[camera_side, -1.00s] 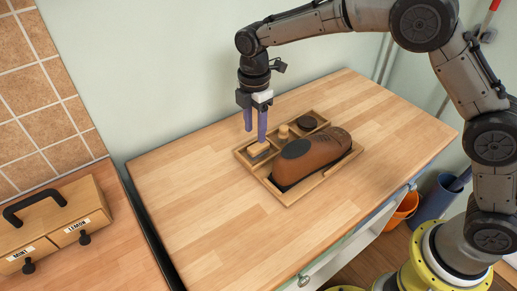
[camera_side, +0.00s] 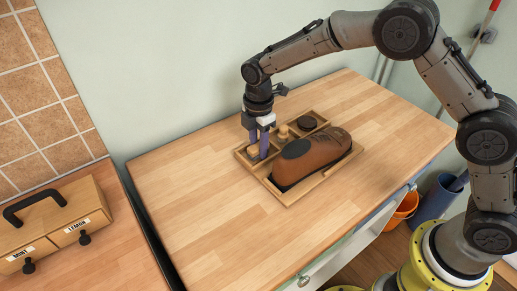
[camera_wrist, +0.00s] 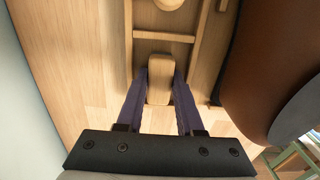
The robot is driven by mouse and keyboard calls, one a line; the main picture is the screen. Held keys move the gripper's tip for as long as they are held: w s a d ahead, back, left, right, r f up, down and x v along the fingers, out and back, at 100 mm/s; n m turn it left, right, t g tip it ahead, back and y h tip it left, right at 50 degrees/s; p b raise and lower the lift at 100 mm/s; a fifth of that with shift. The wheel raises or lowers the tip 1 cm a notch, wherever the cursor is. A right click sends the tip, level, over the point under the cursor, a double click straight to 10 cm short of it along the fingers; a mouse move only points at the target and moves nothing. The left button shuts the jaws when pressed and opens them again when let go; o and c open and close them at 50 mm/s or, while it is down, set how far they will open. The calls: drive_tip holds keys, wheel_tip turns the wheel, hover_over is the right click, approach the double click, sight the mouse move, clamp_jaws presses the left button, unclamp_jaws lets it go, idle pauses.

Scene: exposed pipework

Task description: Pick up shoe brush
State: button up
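The shoe brush (camera_side: 254,151), a small block with a pale wooden back, sits in the left compartment of the wooden tray. In the wrist view its rounded wooden top (camera_wrist: 160,82) shows between my two purple fingers. My gripper (camera_side: 258,155) points down into that compartment, with one finger on each side of the brush. The fingers (camera_wrist: 162,72) look spread around it at very small distances; I cannot tell whether they touch it. The brush's underside is hidden.
The tray (camera_side: 288,198) also holds a brown shoe (camera_side: 318,157), a small wooden knobbed item (camera_side: 283,132) and a dark round tin (camera_side: 307,122). Tray walls and dividers stand close to the fingers. The table (camera_side: 215,225) is clear around the tray.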

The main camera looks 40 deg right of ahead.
clamp_jaws()
drive_tip(key=shift+r, duration=0.1)
drive_tip(key=shift+r, duration=0.6)
wheel_tip(320, 180, up, 2)
drive_tip(key=shift+s+r, duration=0.1)
drive_tip(key=shift+r, duration=0.1)
drive_tip(key=s+d+r, duration=0.1)
drive_tip(key=s+r, duration=0.2)
drive_tip(key=s, duration=0.1)
drive_tip(key=s+d+r, duration=0.2)
drive_tip(key=s+r, duration=0.1)
drive_tip(key=s, duration=0.1)
drive_tip(key=s+d+r, duration=0.1)
drive_tip(key=s+r, duration=0.2)
drive_tip(key=s, duration=0.2)
drive_tip(key=shift+s+d+r, duration=0.1)
drive_tip(key=shift+d, duration=0.1)
